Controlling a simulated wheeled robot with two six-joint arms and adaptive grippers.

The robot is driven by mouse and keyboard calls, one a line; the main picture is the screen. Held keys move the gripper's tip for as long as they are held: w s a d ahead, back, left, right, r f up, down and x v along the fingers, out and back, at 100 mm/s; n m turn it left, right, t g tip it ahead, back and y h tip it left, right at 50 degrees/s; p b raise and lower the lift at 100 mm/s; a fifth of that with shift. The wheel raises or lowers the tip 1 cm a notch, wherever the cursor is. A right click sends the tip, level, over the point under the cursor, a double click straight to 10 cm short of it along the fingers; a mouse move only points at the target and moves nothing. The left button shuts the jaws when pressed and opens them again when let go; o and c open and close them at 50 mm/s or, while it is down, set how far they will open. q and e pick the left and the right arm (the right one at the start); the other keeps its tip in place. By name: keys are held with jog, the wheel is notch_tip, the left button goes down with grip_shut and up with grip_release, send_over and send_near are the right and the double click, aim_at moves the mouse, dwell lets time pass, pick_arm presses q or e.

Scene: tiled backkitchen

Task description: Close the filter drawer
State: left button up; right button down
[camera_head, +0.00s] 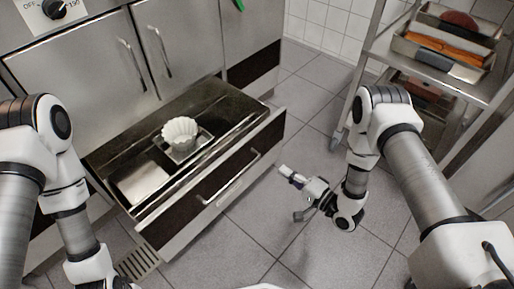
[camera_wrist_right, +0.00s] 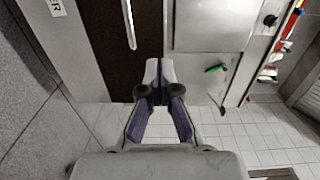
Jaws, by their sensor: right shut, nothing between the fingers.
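The filter drawer (camera_head: 222,192) is pulled out of the steel cabinet, with a dark front and a long metal handle (camera_head: 228,180). Inside it are a stack of white paper filters (camera_head: 180,132) and a pale metal container (camera_head: 145,184). My right gripper (camera_head: 284,171) is shut and empty, in front of the right end of the drawer front and apart from it in the head view. In the right wrist view its closed fingers (camera_wrist_right: 153,72) overlap the dark drawer front (camera_wrist_right: 125,55); contact cannot be told. My left arm comes in at the left; its gripper is out of frame.
Steel cabinet doors (camera_head: 178,45) with vertical handles stand behind the open drawer. A steel rack (camera_head: 430,75) with trays stands at the right, near my right arm. A floor grate (camera_head: 138,264) lies at the lower left. The tiled floor (camera_head: 285,225) before the drawer is clear.

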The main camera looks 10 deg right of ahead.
aim_at(245, 144)
jog(key=b+x, duration=0.5)
jog(key=x, duration=0.8)
jog(key=shift+r+b, duration=0.1)
jog(key=shift+b, duration=0.25)
jog(key=shift+w+a+r, duration=0.15)
jog(key=shift+w+a, duration=0.15)
jog(key=shift+w, duration=0.1)
jog(key=shift+w, duration=0.1)
